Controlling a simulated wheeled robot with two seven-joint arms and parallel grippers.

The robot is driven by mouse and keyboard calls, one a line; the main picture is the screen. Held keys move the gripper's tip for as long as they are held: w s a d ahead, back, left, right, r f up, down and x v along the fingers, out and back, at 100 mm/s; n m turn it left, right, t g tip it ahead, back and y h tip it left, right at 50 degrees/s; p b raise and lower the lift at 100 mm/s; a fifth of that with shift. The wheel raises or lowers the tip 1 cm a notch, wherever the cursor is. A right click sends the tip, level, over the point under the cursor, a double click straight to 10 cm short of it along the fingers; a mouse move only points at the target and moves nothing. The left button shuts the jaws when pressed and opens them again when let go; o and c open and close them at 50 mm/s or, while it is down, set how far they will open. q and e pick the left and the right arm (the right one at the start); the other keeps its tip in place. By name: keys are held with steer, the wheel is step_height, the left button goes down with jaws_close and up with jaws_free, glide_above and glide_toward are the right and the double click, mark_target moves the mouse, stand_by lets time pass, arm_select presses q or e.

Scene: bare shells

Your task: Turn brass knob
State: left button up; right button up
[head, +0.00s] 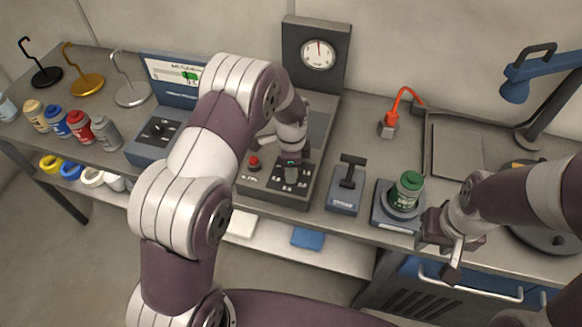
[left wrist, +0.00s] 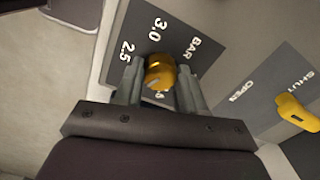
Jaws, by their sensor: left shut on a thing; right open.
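The brass knob (left wrist: 160,74) sits on a dark dial plate marked 2.5, 3.0 and BAR in the left wrist view. My left gripper's two fingers (left wrist: 160,88) are closed on its sides, one on each side. In the head view my left gripper (head: 291,170) is down over the dark base of the gauge unit (head: 274,195), and it hides the knob. A round gauge (head: 318,54) with a red needle pointing about straight up stands on the unit's back panel. My right gripper (head: 450,248) is open and empty at the bench's front edge, right of the green-lidded jar (head: 407,190).
A red button (head: 254,163) is left of my left gripper. A yellow lever (left wrist: 297,110) beside OPEN and SHUT labels is close by in the wrist view. A black T-handle (head: 348,175) stands right of the unit. Several paint bottles (head: 80,126) line the left.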

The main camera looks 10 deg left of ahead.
arm_select(q)
steer(key=shift+w+r, duration=0.1)
steer(key=shift+w, duration=0.05)
stand_by(0.3)
steer(key=o, duration=1.1)
steer(key=shift+c, duration=0.2)
step_height(320, 180, up, 8)
steer(key=shift+d+f+b, duration=0.1)
steer(key=shift+f+b, duration=0.1)
steer(key=shift+b, duration=0.85)
step_height(320, 180, up, 5)
